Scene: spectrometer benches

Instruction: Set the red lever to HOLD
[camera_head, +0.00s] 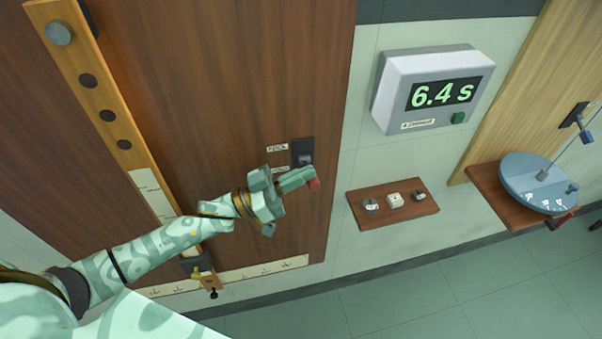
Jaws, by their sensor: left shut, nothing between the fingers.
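The red lever's tip (314,184) shows just past the fingertips of my left gripper (298,179). A dark bracket (303,152) with a grey middle is fixed to the wooden panel right above it. The rest of the lever is hidden behind my fingers. My left gripper is shut with nothing between its fingers, and its tips are beside or against the red tip; I cannot tell if they touch. Two small labels, an upper one (277,147) and a lower one (281,169), sit left of the bracket; their words are too small to read surely. My right gripper is out of view.
A white timer box (430,88) reading 6.4 s hangs on the tiled wall. Below it, a small wooden shelf (394,219) holds three small items. A blue-grey disc (530,176) stands at right. A pale wooden rail (93,75) with holes runs down the panel at left.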

